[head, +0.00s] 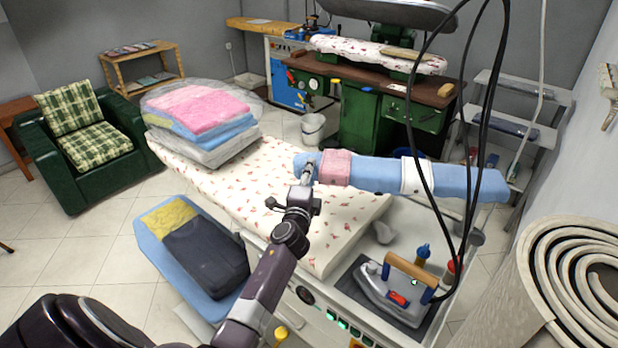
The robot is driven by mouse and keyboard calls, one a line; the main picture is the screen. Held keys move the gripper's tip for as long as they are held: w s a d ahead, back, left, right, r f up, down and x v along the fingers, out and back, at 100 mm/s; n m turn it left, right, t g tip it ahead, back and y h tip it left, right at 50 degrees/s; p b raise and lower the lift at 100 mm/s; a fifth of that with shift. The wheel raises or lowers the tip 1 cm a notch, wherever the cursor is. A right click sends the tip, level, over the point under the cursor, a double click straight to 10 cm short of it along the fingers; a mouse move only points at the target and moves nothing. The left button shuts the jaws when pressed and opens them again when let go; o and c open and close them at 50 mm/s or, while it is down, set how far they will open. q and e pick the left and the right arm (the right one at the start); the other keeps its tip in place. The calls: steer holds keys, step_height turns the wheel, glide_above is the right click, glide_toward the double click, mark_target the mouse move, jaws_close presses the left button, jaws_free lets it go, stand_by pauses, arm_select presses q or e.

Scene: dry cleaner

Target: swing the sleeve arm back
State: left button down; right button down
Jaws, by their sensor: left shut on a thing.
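The sleeve arm (375,174) is a long, narrow padded board in light blue, with a pink band near its left end and a white band further right. It stretches across the right part of the floral ironing board (245,190), above its surface. My left gripper (309,170) is at the sleeve arm's left end, shut on it. The fingertips are small and partly hard to make out against the blue padding. The sleeve arm's mount below is mostly hidden. My right gripper is not in view.
An iron (395,294) with a wooden handle rests on a dark pad, near blue and red bottles. Dark cables hang across the sleeve arm's right part. Folded bagged laundry (200,118) is stacked on the board's far left end.

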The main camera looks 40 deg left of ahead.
arm_select(q)
steer(key=w, duration=0.1)
steer(key=w+a, duration=0.1)
steer(key=w+h, duration=0.1)
steer(key=shift+a+m, duration=0.25)
steer(key=shift+m, duration=0.15)
steer(key=c, duration=1.5)
jaws_free()
steer(key=shift+s, duration=0.1)
steer(key=v, duration=1.2)
steer(key=shift+f, duration=0.2)
steer(key=shift+a, duration=0.1)
steer(key=shift+c, duration=0.4)
